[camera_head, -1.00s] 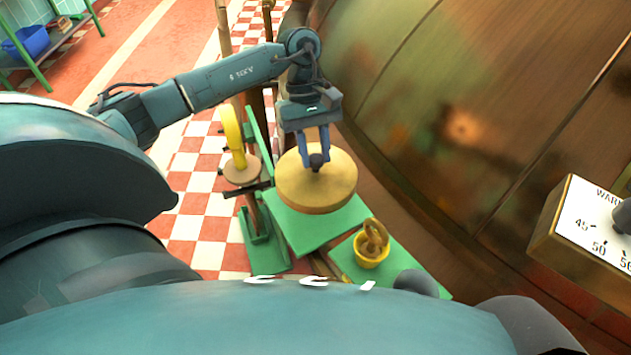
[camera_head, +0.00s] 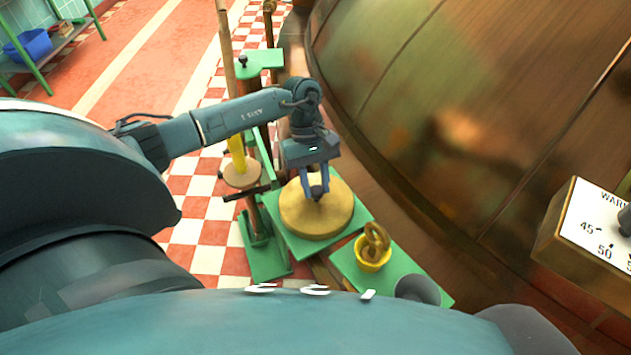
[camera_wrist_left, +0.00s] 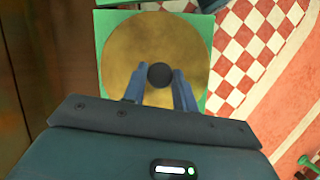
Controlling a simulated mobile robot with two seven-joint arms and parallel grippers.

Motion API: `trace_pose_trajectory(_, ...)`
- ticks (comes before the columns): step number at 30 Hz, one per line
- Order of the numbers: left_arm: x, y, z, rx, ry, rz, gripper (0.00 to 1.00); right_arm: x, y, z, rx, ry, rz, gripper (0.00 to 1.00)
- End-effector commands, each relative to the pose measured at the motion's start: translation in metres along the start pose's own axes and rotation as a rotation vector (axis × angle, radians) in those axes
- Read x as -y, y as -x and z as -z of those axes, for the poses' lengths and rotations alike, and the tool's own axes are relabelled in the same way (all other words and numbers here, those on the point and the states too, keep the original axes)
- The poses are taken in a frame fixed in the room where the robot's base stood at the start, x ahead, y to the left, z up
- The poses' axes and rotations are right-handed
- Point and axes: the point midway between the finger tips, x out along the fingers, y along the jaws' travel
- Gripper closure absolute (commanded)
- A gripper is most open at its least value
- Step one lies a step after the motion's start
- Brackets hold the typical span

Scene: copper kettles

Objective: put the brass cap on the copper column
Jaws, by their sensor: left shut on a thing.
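The brass cap (camera_head: 318,210) is a wide, round, dull yellow disc with a dark knob on top. It lies flat over a green square plate (camera_head: 358,211); I cannot tell whether it touches it. My left gripper (camera_head: 315,192) is above the cap, its two blue fingers shut on the knob. In the left wrist view the cap (camera_wrist_left: 125,50) fills the middle, with the dark knob between the fingertips (camera_wrist_left: 159,80). Upright brown pipes (camera_head: 227,50) stand behind my arm. I cannot tell which upright is the copper column. My right gripper is out of view.
A big copper kettle (camera_head: 470,120) fills the right side. A green stand with a yellow tube (camera_head: 236,152) is left of the cap. A yellow pot (camera_head: 373,255) with rings stands on another green plate in front. A dial box (camera_head: 590,230) is far right.

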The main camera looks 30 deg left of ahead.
Motion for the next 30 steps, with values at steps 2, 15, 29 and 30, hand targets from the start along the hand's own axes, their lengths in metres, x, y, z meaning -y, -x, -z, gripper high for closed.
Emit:
trace_pose_trajectory(2, 0.000, -0.001, 0.000, 0.000, 0.000, 0.000, 0.67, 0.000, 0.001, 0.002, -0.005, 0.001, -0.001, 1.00)
trace_pose_trajectory(15, 0.000, 0.000, 0.000, 0.000, 0.000, 0.000, 0.50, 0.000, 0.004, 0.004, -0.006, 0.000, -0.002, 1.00)
trace_pose_trajectory(29, -0.001, 0.074, 0.000, -0.004, 0.000, -0.003, 0.50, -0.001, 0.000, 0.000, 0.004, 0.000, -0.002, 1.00)
trace_pose_trajectory(30, -0.001, 0.082, -0.001, -0.003, 0.000, -0.003, 0.50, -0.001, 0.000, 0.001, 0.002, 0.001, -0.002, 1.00)
